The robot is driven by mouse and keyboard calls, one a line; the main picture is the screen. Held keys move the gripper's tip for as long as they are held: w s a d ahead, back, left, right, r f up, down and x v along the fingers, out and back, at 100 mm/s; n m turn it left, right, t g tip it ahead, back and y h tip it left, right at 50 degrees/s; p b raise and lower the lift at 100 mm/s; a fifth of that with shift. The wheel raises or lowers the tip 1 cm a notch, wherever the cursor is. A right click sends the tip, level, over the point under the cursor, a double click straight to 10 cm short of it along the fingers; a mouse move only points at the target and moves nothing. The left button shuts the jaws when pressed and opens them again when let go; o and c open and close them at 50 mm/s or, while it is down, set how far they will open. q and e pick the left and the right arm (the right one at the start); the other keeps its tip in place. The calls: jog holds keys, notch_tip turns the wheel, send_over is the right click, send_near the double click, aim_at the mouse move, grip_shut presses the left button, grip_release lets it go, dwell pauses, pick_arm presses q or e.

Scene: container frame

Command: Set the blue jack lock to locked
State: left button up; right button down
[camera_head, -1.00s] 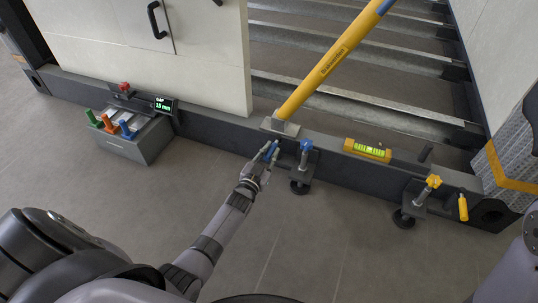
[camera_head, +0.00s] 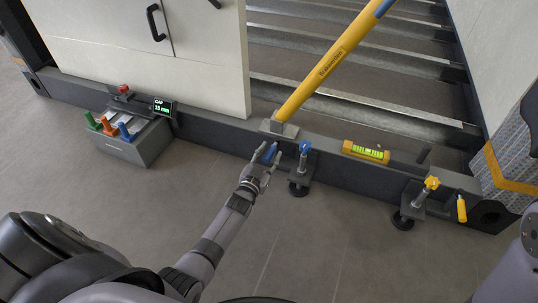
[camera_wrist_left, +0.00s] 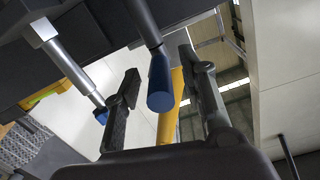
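The blue jack (camera_head: 304,160) stands upright at the front of the dark beam with a blue star knob on top. The blue jack lock (camera_head: 268,153) is a blue-ended lever just left of it; it also shows in the left wrist view (camera_wrist_left: 160,84). My left gripper (camera_head: 266,157) is open at this lever, with one finger on each side. In the left wrist view the gripper (camera_wrist_left: 158,62) shows clear gaps between both fingers and the blue end. I cannot tell how deep the lever sits between them. My right gripper is out of view.
A yellow prop (camera_head: 335,60) rises from the beam behind the lever. A yellow level (camera_head: 366,151) lies on the beam. A yellow jack (camera_head: 420,197) with a yellow lever (camera_head: 461,208) is at right. A control box (camera_head: 133,140) with coloured levers is at left.

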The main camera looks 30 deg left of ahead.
aim_at(269, 153)
pick_arm(q)
notch_tip(269, 153, up, 10)
dwell(0.6)
dwell(0.4)
